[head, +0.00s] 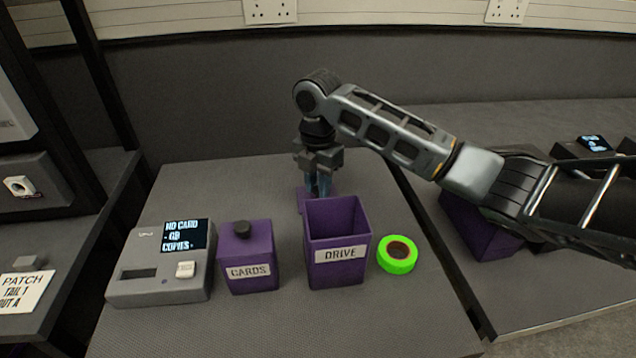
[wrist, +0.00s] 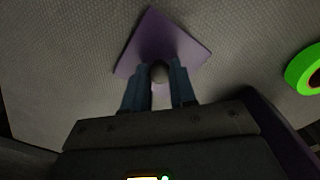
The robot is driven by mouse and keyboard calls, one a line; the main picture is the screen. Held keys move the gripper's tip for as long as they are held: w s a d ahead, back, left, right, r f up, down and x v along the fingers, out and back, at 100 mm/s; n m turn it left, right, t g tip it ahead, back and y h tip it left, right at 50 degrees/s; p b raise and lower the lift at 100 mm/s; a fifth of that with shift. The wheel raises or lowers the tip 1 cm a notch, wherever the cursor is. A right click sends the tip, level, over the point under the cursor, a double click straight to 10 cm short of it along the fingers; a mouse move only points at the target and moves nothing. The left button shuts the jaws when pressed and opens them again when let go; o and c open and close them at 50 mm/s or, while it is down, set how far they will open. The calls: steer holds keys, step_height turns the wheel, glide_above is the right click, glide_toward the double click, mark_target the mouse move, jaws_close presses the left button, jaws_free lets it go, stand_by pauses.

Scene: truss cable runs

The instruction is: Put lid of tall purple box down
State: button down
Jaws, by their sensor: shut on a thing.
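The tall purple box (head: 323,262) labelled DRIVE stands upright and open on the grey table. Its purple square lid (head: 303,200) is behind the box in the head view, partly hidden by the box and my gripper. My gripper (head: 319,190) points down behind the box, shut on the lid's knob. In the wrist view the lid (wrist: 162,35) shows beyond my fingertips (wrist: 160,80), with the round knob (wrist: 158,72) between them. The lid is at or very near the table surface; I cannot tell whether it touches.
A lidded purple box (head: 248,262) labelled CARDS and a grey card device (head: 160,275) stand left of the tall box. A green tape roll (head: 397,254) lies to its right. The table behind the CARDS box is clear. Another purple box (head: 480,228) sits under my arm at right.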

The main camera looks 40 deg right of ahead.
steer(key=shift+f, duration=0.15)
steer(key=c, duration=0.9)
jaws_free()
step_height(320, 180, up, 12)
steer(key=shift+r+p, duration=0.2)
steer(key=shift+p, duration=0.1)
